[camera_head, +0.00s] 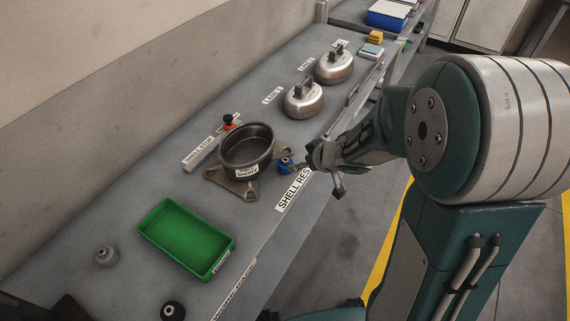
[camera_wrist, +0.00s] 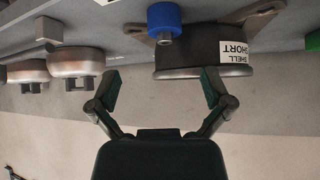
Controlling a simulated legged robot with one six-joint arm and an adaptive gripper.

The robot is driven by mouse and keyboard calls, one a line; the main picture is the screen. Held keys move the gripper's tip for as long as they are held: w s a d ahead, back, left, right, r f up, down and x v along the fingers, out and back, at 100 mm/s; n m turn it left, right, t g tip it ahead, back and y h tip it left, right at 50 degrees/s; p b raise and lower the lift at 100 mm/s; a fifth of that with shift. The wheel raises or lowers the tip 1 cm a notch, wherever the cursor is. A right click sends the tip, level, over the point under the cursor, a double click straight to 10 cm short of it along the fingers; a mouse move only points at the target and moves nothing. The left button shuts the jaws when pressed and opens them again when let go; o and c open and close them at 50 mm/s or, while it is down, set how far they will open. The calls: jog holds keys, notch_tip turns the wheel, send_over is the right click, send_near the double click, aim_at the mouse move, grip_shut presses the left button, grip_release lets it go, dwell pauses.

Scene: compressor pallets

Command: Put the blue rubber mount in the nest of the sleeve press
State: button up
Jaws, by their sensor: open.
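The blue rubber mount (camera_head: 285,165) is a small blue cylinder on the grey bench, just right of the dark round shell. It also shows at the top of the wrist view (camera_wrist: 164,20), in front of the shell. My gripper (camera_head: 322,172) is just right of the mount in the head view, at the bench's front edge. In the wrist view my gripper (camera_wrist: 161,90) has its fingers spread with nothing between them, and the mount lies beyond the fingertips. I cannot make out the sleeve press or its nest in either view.
The dark shell (camera_head: 247,149), labelled SHELL SHORT, stands on a footed plate (camera_head: 243,189) close to the mount. A green tray (camera_head: 187,238), a grey knobbed part (camera_head: 107,256) and a black part (camera_head: 173,311) are nearer. Metal lidded shells (camera_head: 304,100) stand farther back.

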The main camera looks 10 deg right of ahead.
aim_at(286, 163)
jog(key=x, duration=0.3)
jog(key=shift+w+a+f, duration=0.15)
jog(key=shift+w+f, duration=0.05)
jog(key=shift+f, duration=0.1)
jog(key=x, duration=0.5)
jog(key=shift+s+a, duration=0.15)
jog(key=shift+a, duration=0.05)
jog(key=c, duration=1.4)
